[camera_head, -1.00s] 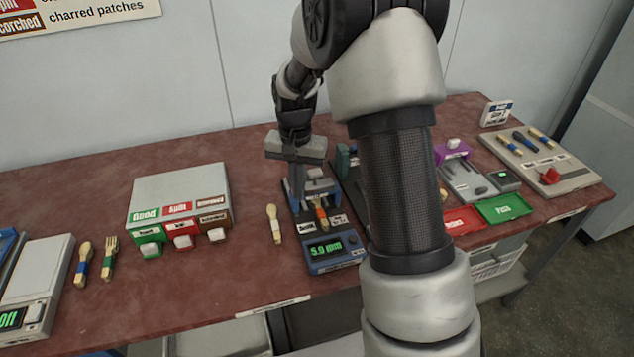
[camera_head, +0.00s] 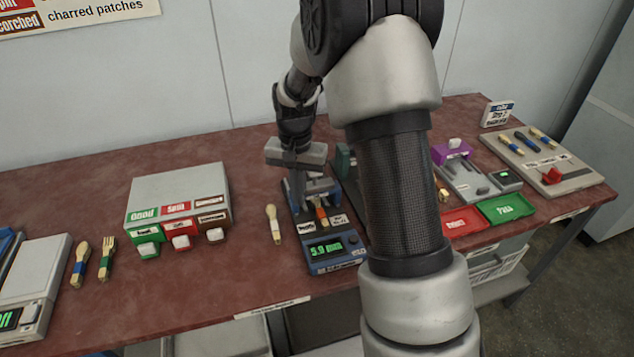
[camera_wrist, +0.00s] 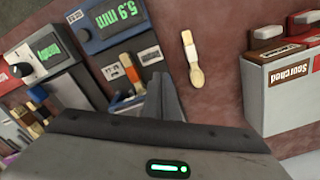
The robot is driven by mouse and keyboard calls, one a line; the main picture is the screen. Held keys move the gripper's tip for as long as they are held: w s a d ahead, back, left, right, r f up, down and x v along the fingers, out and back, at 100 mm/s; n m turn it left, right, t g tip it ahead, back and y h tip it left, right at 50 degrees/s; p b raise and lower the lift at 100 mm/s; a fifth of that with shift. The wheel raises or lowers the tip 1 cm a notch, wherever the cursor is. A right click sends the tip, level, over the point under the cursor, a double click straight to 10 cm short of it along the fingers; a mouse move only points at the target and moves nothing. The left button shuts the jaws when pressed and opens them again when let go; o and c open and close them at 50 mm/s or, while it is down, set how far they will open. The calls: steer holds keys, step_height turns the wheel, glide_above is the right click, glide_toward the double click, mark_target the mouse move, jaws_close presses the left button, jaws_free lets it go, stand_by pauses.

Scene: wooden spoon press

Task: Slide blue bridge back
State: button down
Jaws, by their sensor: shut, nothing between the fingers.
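The blue bridge (camera_head: 322,186) spans the blue-grey measuring device (camera_head: 337,261), whose display reads 5.9 mm. A wooden utensil with an orange-red band (camera_head: 321,214) lies on this device, partly under or against the bridge. My gripper (camera_head: 298,196) points down at the left rear of the bridge. Its fingers are shut with nothing between them. In the wrist view the fingers (camera_wrist: 163,98) are close to the bridge (camera_wrist: 128,104), which is partly hidden by my gripper. I cannot tell whether they touch it.
A wooden spoon with a white band (camera_head: 274,224) lies left of the device. The grey box with Good, Split and Scorched buttons (camera_head: 176,188) stands further left. My arm hides much of the table to the right, where red (camera_head: 466,221) and green (camera_head: 506,209) trays lie.

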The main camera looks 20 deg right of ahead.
steer(key=shift+w, duration=0.1)
steer(key=shift+w+p, duration=1.45)
steer(key=shift+w, duration=3.4)
steer(key=shift+s, duration=0.65)
step_height(320, 180, up, 7)
steer(key=p, duration=0.4)
